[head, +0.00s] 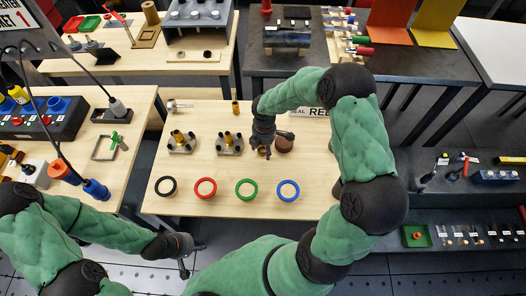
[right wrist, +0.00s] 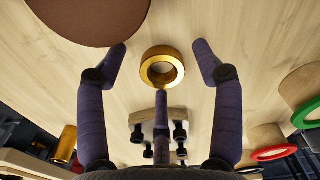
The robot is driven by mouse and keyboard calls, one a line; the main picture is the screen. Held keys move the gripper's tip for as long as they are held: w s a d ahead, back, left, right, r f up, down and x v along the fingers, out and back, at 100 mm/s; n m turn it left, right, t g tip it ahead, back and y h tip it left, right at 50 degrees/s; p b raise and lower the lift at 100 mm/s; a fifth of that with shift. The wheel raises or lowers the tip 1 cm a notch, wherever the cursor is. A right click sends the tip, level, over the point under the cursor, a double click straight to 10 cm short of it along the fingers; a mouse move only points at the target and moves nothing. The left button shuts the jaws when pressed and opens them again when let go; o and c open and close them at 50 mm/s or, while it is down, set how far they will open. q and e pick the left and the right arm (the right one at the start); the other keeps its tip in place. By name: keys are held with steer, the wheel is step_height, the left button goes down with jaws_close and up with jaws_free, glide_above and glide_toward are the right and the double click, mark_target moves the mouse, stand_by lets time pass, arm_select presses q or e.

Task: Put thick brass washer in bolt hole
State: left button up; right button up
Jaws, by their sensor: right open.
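The thick brass washer (right wrist: 162,67) is a gold ring lying flat, seen from above in the right wrist view. My right gripper (head: 265,150) points down over the right part of the middle table; it also shows in the right wrist view (right wrist: 160,52). It is open, with its fingers spread around the washer and not visibly touching it. Two pale blocks with dark bolts, the left block (head: 181,145) and the right block (head: 229,146), stand left of it. I cannot make out a bolt hole. My left gripper (head: 185,262) hangs low, left of centre, away from the table.
A brown round piece (head: 284,144) stands close beside my right gripper. Black (head: 166,186), red (head: 206,188), green (head: 246,189) and blue (head: 288,190) rings line the table's front. A brass cylinder (head: 235,107) stands at the back. The middle table (head: 205,115) has bare room between rows.

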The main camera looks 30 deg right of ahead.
jaws_close()
stand_by(0.3)
steer(key=shift+r+p, duration=0.3)
steer(key=shift+r, duration=0.25)
step_height(320, 180, up, 2)
steer(key=shift+r+p, duration=0.2)
steer(key=shift+p, duration=0.25)
steer(key=s+a+r+p, duration=0.3)
steer(key=s+a+r, duration=0.4)
steer(key=s+r, duration=0.2)
steer(key=s, duration=0.2)
steer(key=shift+s+r, duration=0.25)
steer(key=shift+s, duration=0.15)
